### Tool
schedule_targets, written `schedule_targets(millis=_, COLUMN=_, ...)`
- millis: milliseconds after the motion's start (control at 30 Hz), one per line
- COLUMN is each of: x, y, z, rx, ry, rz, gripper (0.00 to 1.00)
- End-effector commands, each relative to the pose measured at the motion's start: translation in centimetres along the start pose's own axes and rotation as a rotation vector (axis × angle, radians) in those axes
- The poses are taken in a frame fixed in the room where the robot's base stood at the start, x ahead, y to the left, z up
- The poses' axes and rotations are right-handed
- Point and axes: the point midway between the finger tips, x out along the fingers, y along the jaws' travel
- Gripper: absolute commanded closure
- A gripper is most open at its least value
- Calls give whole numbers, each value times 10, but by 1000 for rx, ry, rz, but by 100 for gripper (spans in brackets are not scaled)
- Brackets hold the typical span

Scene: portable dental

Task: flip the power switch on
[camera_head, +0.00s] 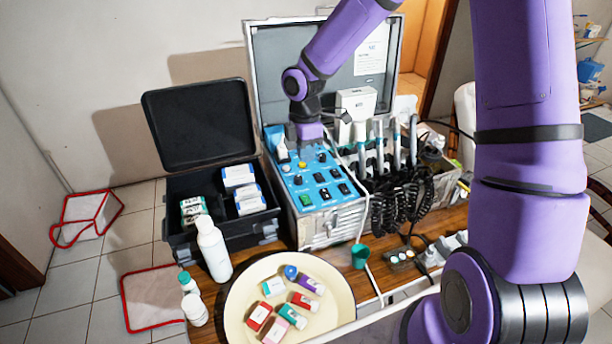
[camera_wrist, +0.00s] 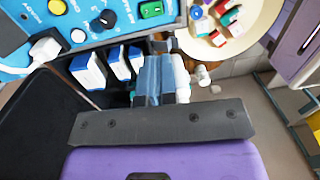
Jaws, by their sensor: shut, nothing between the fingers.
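The green power switch (camera_head: 305,199) is a rocker at the front left corner of the blue control panel (camera_head: 325,172) of the dental case. It also shows at the top of the wrist view (camera_wrist: 151,9), beyond my fingertips. I cannot tell which way the rocker is tilted. My gripper (camera_head: 309,143) hangs over the back part of the blue panel, behind the switch and apart from it. In the wrist view my gripper (camera_wrist: 156,66) is shut and empty, with its fingers side by side.
A black open case (camera_head: 205,235) with boxes stands to the left. White bottles (camera_head: 213,250) and a cream bowl (camera_head: 240,310) of small boxes are in front. Handpieces with coiled hoses (camera_head: 400,195) stand right of the panel. The raised lid (camera_head: 270,60) rises behind.

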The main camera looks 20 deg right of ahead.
Motion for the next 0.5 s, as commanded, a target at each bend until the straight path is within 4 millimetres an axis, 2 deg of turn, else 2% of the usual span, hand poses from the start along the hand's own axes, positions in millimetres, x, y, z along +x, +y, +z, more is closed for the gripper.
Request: schedule_targets(millis=500, x=90, y=-1, z=-1, rx=-4, ry=0, rz=-4, gripper=100)
